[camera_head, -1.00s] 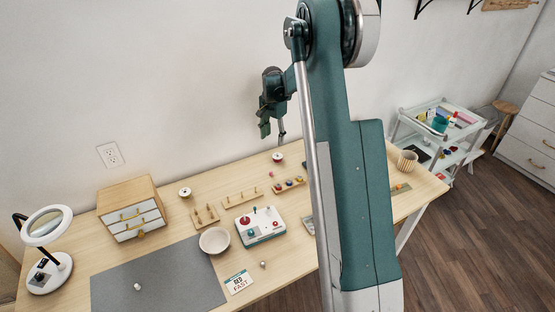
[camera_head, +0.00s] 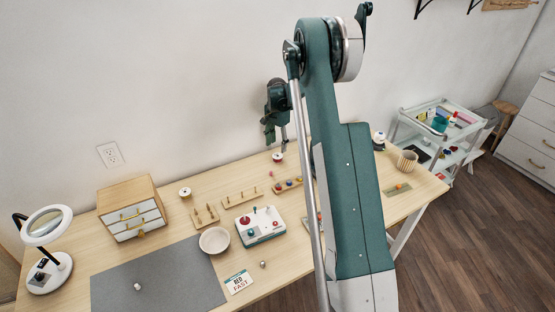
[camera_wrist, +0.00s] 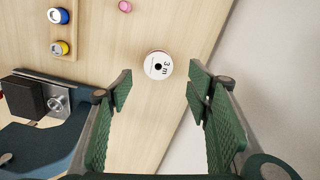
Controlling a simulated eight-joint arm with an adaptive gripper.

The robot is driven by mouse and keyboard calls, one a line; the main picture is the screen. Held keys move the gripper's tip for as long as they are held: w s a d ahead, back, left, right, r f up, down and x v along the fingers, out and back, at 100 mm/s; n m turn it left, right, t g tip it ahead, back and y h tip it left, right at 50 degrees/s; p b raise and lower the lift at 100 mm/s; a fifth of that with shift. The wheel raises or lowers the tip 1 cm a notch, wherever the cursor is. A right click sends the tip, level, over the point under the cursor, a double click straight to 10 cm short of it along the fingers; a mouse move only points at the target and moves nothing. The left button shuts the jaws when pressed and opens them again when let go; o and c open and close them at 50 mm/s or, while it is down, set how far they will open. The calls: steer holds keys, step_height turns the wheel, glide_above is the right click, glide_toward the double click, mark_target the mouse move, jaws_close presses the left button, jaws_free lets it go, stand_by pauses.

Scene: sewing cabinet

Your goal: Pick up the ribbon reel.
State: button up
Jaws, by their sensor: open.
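A white round reel (camera_head: 277,157) with a dark red band stands near the back edge of the table, by the wall. In the wrist view the reel (camera_wrist: 165,71) shows its white top, a dark centre hole and the print "3 m". My gripper (camera_wrist: 161,87) is open and empty. Its green fingers sit to either side of the reel's line in the wrist view, with the reel just beyond the tips. In the head view my gripper (camera_head: 275,135) hangs above the reel, apart from it. A similar reel (camera_head: 185,193) stands further left.
A wooden rail with coloured spools (camera_head: 288,185) lies close to the reel; a pink piece (camera_wrist: 125,6) is near it. A red-and-white device (camera_head: 261,226), a bowl (camera_head: 214,240) and a drawer box (camera_head: 132,210) stand left. The wall is just behind.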

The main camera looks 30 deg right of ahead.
mark_target(278, 155)
steer(key=shift+f, duration=0.95)
steer(key=shift+s+f+b, duration=0.15)
steer(key=shift+f+b, duration=0.35)
steer(key=shift+f, duration=2.1)
steer(key=c, duration=0.9)
